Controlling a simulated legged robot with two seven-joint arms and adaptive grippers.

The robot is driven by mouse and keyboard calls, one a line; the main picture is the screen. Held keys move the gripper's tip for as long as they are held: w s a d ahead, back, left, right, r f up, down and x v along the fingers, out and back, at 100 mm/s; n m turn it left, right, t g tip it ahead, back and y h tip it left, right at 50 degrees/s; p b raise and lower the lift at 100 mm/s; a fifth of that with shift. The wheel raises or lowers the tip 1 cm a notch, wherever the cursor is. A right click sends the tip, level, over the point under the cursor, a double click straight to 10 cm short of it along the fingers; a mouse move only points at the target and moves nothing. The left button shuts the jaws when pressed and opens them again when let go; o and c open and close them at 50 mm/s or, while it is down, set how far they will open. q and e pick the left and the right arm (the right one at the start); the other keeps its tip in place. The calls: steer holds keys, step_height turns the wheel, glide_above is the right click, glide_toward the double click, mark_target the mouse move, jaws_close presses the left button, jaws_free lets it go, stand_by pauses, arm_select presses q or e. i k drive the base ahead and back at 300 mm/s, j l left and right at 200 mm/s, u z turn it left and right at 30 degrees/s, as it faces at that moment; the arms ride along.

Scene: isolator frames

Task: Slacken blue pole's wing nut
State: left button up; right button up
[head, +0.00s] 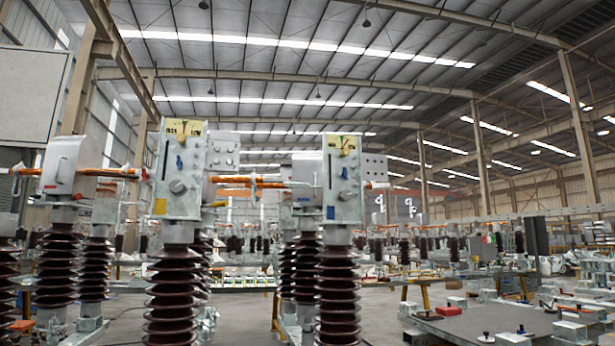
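The pole with a blue patch (331,212) on its box stands right of centre. Its grey metal box (318,185) sits on a brown ribbed insulator (338,290). The box front has a yellow scale plate (344,142) on top, a small blue part (344,172) and a round grey knob (346,195). I cannot tell for sure which small part is the wing nut. Neither of my grippers is in view.
A similar pole box (168,205) with a yellow patch stands nearer, to the left. Orange horizontal rods (235,180) run between the boxes. At lower right is a dark worktable (475,328) with a red box (448,310). Open floor lies between.

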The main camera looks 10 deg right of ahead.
mark_target(344, 174)
steer(key=i+l+u, duration=0.35)
steer(key=l, duration=0.3)
steer(key=i+l+u, duration=0.2)
steer(key=l, duration=0.15)
steer(key=i+l+u, duration=0.15)
steer(key=l, duration=0.2)
steer(key=l+u, duration=0.2)
steer(key=l, duration=0.2)
